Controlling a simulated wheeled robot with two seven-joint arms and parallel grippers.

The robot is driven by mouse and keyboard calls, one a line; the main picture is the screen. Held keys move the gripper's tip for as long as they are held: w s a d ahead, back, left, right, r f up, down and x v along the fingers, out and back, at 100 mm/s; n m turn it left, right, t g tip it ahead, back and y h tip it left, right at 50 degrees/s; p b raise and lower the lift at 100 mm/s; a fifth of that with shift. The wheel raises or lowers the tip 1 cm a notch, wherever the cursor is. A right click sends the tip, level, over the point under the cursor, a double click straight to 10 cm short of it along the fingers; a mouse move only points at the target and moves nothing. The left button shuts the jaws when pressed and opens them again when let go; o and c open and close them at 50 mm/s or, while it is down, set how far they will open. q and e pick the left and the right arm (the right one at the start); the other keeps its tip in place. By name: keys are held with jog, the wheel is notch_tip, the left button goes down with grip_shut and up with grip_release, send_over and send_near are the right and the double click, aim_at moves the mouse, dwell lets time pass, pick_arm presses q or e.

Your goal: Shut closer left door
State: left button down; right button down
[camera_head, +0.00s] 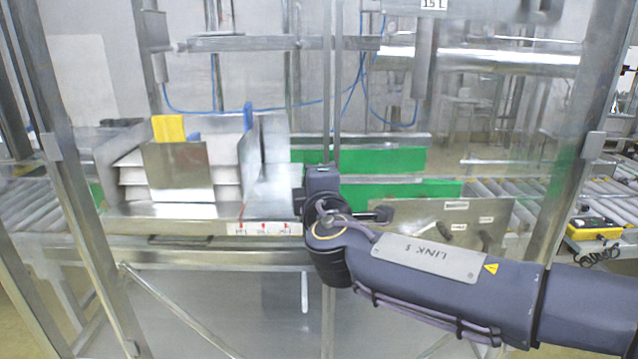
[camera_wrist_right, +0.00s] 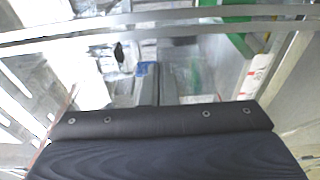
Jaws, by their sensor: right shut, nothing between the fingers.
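The closer left door is a clear panel in a metal frame; its inner upright (camera_head: 326,85) runs down the middle of the head view, close beside a second upright. From this angle I cannot tell whether a gap remains between them. My right arm comes in from the right, and its dark wrist end (camera_head: 321,182) is at these middle uprights. The fingers are hidden there in the head view. In the right wrist view my right gripper (camera_wrist_right: 147,88) is shut and empty, above its dark body. Contact with the door cannot be told. My left gripper is out of view.
Behind the panels stand a metal box fixture with a yellow block (camera_head: 169,128), green side plates (camera_head: 360,158) and roller conveyors (camera_head: 500,180). Slanted metal posts (camera_head: 75,200) and (camera_head: 580,150) stand at either side. A yellow control pendant (camera_head: 594,229) is at the right.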

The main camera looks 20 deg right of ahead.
jog(key=s+d, duration=0.5)
jog(key=s, duration=0.4)
jog(key=s+d+f+m+g, duration=0.4)
jog(key=s+f+m, duration=0.1)
jog(key=f, duration=0.4)
jog(key=s+d+f+m+g, duration=0.4)
jog(key=s+f+m+g, duration=0.15)
jog(key=f, duration=0.25)
jog(key=s+a+f+m+g+y, duration=0.1)
jog(key=s+a+f+m+y, duration=0.25)
jog(key=s+a, duration=0.2)
jog(key=s+a+f+m+g+y, duration=0.2)
jog(key=s+a+f+m+y, duration=0.15)
jog(key=s+f, duration=0.2)
notch_tip(320, 180, up, 22)
jog(key=p, duration=2.1)
jog(key=shift+s+m+h, duration=0.3)
jog(key=shift+s+m, duration=0.05)
jog(key=shift+s, duration=0.05)
